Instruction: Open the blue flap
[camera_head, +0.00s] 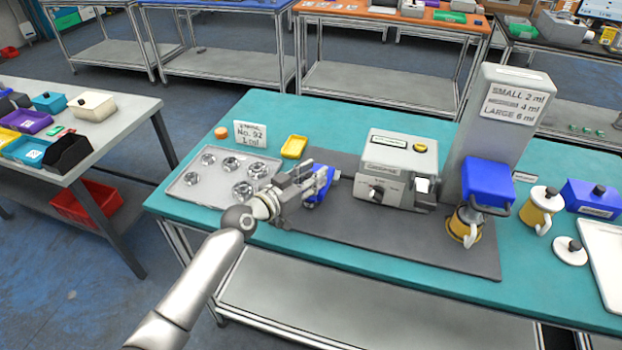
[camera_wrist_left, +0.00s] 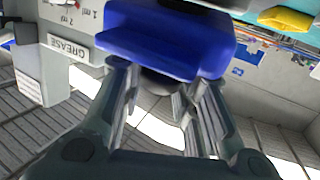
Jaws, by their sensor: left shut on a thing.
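My left gripper (camera_head: 318,180) is over the dark mat, left of the grey machine. It is shut on a blue piece (camera_head: 322,190). In the left wrist view the blue piece (camera_wrist_left: 165,40) lies across the fingertips (camera_wrist_left: 158,88), with a dark rounded part (camera_wrist_left: 160,82) between the fingers. A blue boxy part (camera_head: 488,182) sits on the front of the tall grey dispenser (camera_head: 497,115), above a yellow and grey cup (camera_head: 464,226). I cannot tell which blue part is the flap. My right gripper is not in view.
The grey machine (camera_head: 397,168) stands between my gripper and the dispenser. A metal tray (camera_head: 205,192) with round parts and a yellow dish (camera_head: 294,147) are to the left. The front mat is clear.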

